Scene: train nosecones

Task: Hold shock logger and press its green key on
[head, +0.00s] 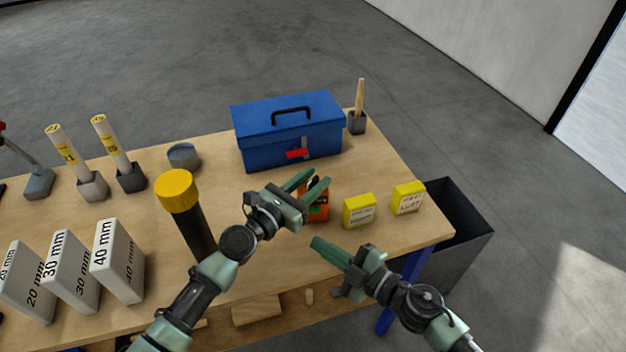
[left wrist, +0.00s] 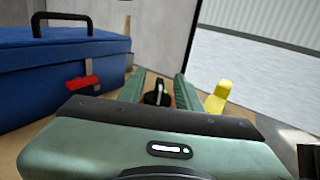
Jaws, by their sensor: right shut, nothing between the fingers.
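The shock logger (head: 319,210) is an orange case with a dark top, standing on the table in front of the blue toolbox. My left gripper (head: 320,178) is open, its fingers spread at the logger and hiding part of it. In the left wrist view the logger's dark top (left wrist: 157,93) shows between the two fingers, with a little orange beside it. I cannot tell whether either finger touches it. The green key cannot be made out clearly. My right gripper (head: 316,243) is shut and empty, its tip pointing left, nearer the front edge and below the logger.
Two yellow boxes (head: 359,211) (head: 407,198) stand right of the logger. The blue toolbox (head: 288,130) is behind it. A yellow-capped dark cylinder (head: 178,192) stands left, near my left arm. A dark bin (head: 462,218) is beyond the table's right edge.

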